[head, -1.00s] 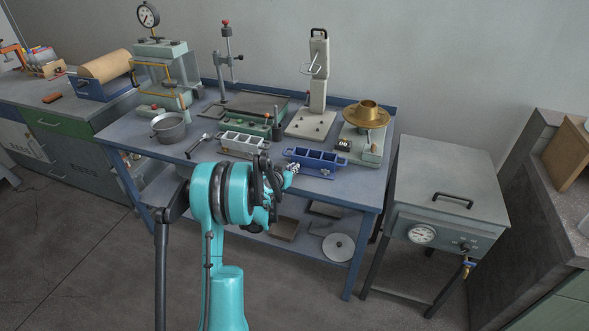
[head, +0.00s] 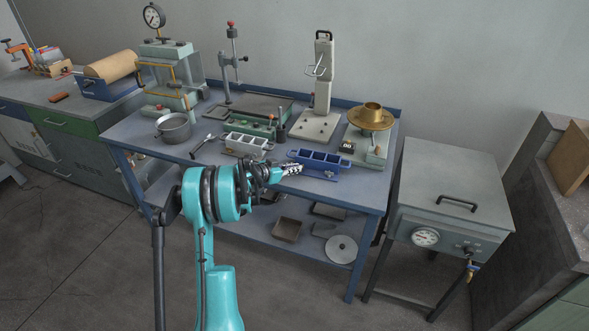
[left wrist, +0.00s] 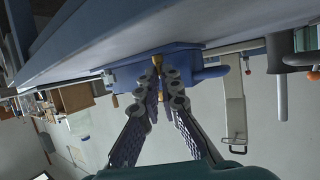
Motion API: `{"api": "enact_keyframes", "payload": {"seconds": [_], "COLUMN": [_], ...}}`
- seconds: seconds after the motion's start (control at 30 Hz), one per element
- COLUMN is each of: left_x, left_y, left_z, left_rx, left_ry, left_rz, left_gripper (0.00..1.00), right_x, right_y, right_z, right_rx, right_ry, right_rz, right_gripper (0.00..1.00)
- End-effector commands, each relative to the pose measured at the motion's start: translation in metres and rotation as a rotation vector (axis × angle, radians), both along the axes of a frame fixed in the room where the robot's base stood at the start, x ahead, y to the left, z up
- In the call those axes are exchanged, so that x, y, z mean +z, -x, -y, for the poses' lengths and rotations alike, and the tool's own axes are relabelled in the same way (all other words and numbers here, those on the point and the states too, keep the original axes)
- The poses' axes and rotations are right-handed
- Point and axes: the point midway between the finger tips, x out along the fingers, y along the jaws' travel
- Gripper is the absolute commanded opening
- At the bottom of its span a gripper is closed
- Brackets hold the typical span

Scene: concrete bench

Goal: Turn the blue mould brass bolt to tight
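The blue mould (head: 326,164) lies near the front edge of the blue bench, with several open compartments in a row. My left gripper (head: 294,168) is at its front left end, fingers pointing right. In the left wrist view, the blue mould (left wrist: 200,57) is ahead, and the tips of my left gripper (left wrist: 164,75) lie close together beside a small brass bolt (left wrist: 157,61). Whether they touch or clamp the bolt I cannot tell. The bolt is too small to make out in the head view. My right gripper is out of view.
A grey mould (head: 247,146) sits just left of the blue one. A metal pot (head: 173,127), a press (head: 168,75), a white stand (head: 322,85) and a brass funnel (head: 371,116) stand on the bench. A grey cabinet (head: 455,178) stands to the right.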

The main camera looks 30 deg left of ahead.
Motion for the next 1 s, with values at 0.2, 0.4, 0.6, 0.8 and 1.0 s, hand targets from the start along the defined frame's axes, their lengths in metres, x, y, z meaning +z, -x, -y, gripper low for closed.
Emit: {"api": "enact_keyframes", "payload": {"seconds": [0.2, 0.4, 0.6, 0.8, 1.0], "left_x": [-0.002, -0.001, 0.000, 0.012, 0.029], "left_y": [0.000, 0.000, 0.003, 0.030, 0.070], "left_z": [0.001, 0.000, -0.001, -0.008, -0.019], "left_rx": [-0.002, 0.000, 0.001, 0.004, 0.004], "left_ry": [-0.002, -0.002, -0.001, 0.000, 0.000], "left_rz": [-0.004, -0.003, -0.002, -0.002, -0.002], "left_gripper": [0.00, 0.13, 0.13, 0.13, 0.13], "right_x": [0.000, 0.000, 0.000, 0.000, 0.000], "right_y": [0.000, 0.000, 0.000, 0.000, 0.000], "right_z": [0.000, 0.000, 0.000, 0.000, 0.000], "right_rx": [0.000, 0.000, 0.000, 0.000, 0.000], "right_ry": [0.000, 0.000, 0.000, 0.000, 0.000], "right_rz": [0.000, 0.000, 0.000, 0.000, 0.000], "right_gripper": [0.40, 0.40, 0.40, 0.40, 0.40]}}
